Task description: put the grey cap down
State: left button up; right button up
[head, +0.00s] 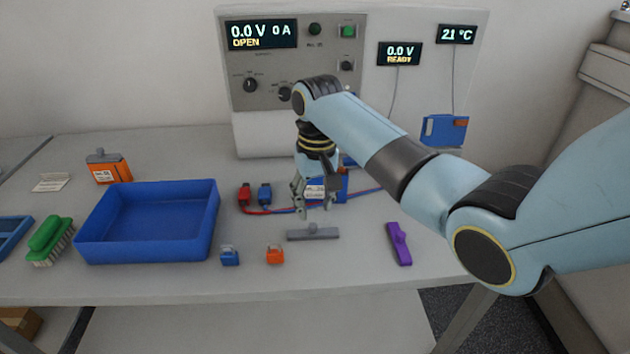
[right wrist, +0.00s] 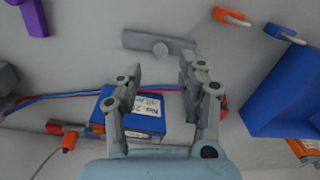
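The grey cap (head: 313,231), a flat bar with a round knob in its middle, lies on the bench in front of the cycler. It also shows in the right wrist view (right wrist: 158,43), beyond the fingertips. My right gripper (head: 316,209) points down just behind and above the cap. In the right wrist view its two fingers (right wrist: 160,70) stand apart with nothing between them, and the cap appears clear of both. My left gripper is in neither view.
A labelled blue battery (right wrist: 133,112) with red and blue leads sits behind the gripper. A blue tray (head: 92,249), green brush (head: 50,235), small blue clip (head: 229,256), orange clip (head: 275,255) and purple tool (head: 398,244) lie around. Bare bench lies between cap and purple tool.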

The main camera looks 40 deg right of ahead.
aim_at(315, 224)
notch_tip(315, 224, up, 6)
jog(key=shift+d+r, duration=0.1)
dwell(0.5)
